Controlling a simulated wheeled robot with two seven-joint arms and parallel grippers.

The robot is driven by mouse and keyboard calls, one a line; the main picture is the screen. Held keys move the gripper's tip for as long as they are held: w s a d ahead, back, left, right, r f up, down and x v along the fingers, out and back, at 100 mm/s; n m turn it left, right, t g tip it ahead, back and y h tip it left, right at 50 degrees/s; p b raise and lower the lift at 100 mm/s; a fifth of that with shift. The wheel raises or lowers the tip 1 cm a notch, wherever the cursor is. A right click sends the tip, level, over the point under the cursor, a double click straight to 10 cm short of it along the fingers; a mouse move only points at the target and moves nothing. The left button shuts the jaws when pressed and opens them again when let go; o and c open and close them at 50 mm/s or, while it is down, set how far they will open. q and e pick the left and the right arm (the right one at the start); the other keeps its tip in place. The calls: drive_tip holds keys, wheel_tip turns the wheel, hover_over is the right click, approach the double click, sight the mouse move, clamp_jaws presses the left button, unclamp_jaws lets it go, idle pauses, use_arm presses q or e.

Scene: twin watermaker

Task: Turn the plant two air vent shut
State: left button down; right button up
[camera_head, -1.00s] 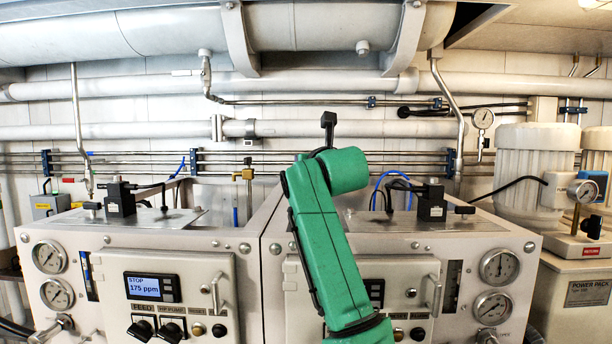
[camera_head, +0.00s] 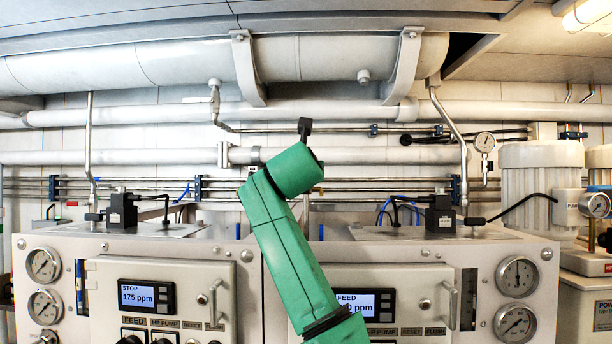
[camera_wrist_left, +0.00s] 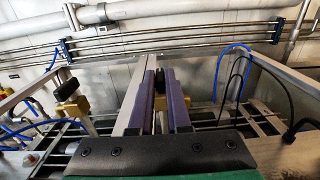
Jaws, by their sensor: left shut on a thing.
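In the left wrist view my left gripper (camera_wrist_left: 160,95) reaches in behind the panels, its two purple fingers on either side of the plant two air vent. The vent's black handle (camera_wrist_left: 159,84) shows between them, with a little brass below it. A similar brass valve (camera_wrist_left: 70,104) with a black handle stands apart to the left, beyond a metal frame bar. In the head view a green arm (camera_head: 280,225) of mine rises across the middle; its gripper and the vent are hidden there. My right gripper is not in view.
The left panel's display (camera_head: 146,296) reads STOP 175 ppm. The right panel's display (camera_head: 358,303) reads FEED, its number partly hidden by my arm. Pipes (camera_head: 350,156) run along the wall behind. Blue hoses (camera_wrist_left: 222,70) and black hoses lie right of the gripper.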

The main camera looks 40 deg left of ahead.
use_arm(q)
drive_tip(key=c, duration=0.9)
unclamp_jaws()
drive_tip(key=b+v, duration=0.7)
drive_tip(key=v, duration=0.7)
drive_tip(key=shift+s+d+r, duration=0.1)
drive_tip(key=shift+s+d, duration=0.1)
drive_tip(key=shift+s, duration=0.05)
